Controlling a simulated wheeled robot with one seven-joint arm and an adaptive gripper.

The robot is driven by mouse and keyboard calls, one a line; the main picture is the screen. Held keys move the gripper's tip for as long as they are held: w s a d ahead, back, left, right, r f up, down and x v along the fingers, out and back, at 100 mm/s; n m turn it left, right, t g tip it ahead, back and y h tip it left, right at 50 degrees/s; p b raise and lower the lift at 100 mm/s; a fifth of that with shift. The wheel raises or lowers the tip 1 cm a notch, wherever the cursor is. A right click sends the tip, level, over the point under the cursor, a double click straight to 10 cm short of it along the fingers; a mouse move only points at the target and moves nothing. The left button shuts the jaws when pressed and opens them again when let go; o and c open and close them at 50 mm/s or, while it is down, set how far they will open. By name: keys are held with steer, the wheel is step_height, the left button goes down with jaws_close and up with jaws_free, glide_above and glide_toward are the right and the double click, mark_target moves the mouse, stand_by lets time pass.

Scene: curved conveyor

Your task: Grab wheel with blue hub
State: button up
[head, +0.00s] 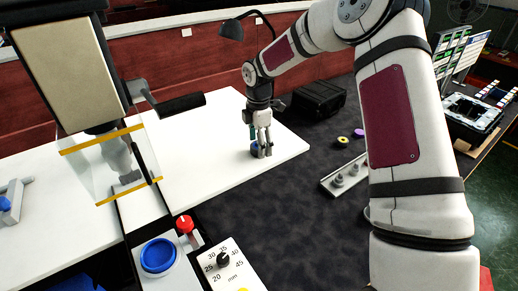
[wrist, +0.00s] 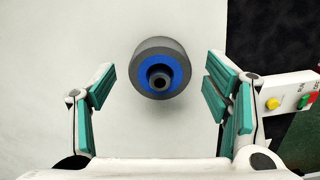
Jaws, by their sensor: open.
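The wheel with the blue hub (wrist: 177,70) sits on the white surface (wrist: 130,25) in the wrist view. It has a dark grey tyre, a blue ring and a dark centre hole. My gripper (wrist: 158,85) is open, with one teal-padded finger on each side of the wheel and a gap to both. In the head view my gripper (head: 262,146) points down over the white tabletop (head: 215,165). The wheel (head: 255,150) shows there as a small blue and dark shape at the fingertips, partly hidden by them.
A black case (head: 317,100) lies on the dark table behind my gripper. A yellow-green disc (head: 358,133) and a metal rail with pegs (head: 345,178) are to the right.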

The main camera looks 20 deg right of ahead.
steer(key=c, duration=1.3)
steer(key=shift+o, duration=0.2)
steer(key=shift+r, duration=0.15)
